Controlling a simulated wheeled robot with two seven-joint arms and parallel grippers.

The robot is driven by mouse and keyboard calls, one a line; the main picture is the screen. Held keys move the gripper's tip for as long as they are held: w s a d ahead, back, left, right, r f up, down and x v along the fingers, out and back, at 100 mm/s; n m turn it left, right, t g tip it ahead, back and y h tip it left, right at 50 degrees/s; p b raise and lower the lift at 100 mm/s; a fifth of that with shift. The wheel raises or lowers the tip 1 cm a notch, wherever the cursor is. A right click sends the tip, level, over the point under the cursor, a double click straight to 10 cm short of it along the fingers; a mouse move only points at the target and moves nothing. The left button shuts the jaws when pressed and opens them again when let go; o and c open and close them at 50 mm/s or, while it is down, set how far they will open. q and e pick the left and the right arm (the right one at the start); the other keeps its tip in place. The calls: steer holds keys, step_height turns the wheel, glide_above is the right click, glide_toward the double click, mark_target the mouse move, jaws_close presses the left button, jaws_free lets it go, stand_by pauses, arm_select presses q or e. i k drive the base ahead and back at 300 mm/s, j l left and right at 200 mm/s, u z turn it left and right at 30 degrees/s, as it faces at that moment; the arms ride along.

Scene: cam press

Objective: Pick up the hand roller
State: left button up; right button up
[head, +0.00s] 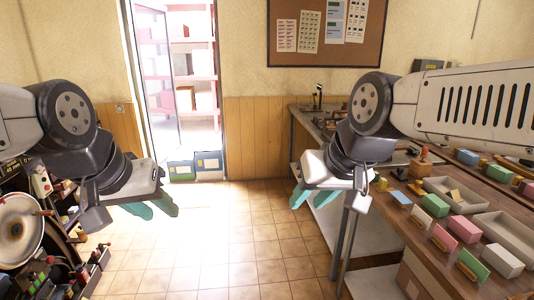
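I cannot pick out the hand roller for certain. Small dark tools (399,174) lie on the wooden bench (425,252) at right, beside a wooden-handled piece (422,160); they are too small to identify. My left gripper (151,206) hangs over the floor at left, its teal fingers apart and nothing between them. My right gripper (311,196) is in front of the bench's left edge, away from the small tools. Its teal fingers look apart and empty. My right arm covers part of the bench's back.
Grey trays (503,232) and several coloured blocks (466,229) crowd the bench. At left stands a machine with a round pale disc (17,229) and red-knobbed levers. The tiled floor (235,245) between is clear. A doorway (185,80) opens at the back.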

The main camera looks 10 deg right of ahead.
mark_target(411, 149)
steer(key=i, duration=1.95)
steer(key=i+z, duration=0.2)
steer(key=i, duration=0.25)
steer(key=i+j+z, duration=0.1)
steer(key=i+z, duration=0.15)
steer(key=i, duration=0.2)
steer(key=i+l+z, duration=0.1)
steer(key=i+z, duration=0.15)
steer(key=z, duration=0.2)
steer(key=i+z, duration=0.25)
steer(key=z, duration=0.2)
steer(key=i+z, duration=0.25)
steer(key=z, duration=0.25)
steer(key=i+z, duration=0.3)
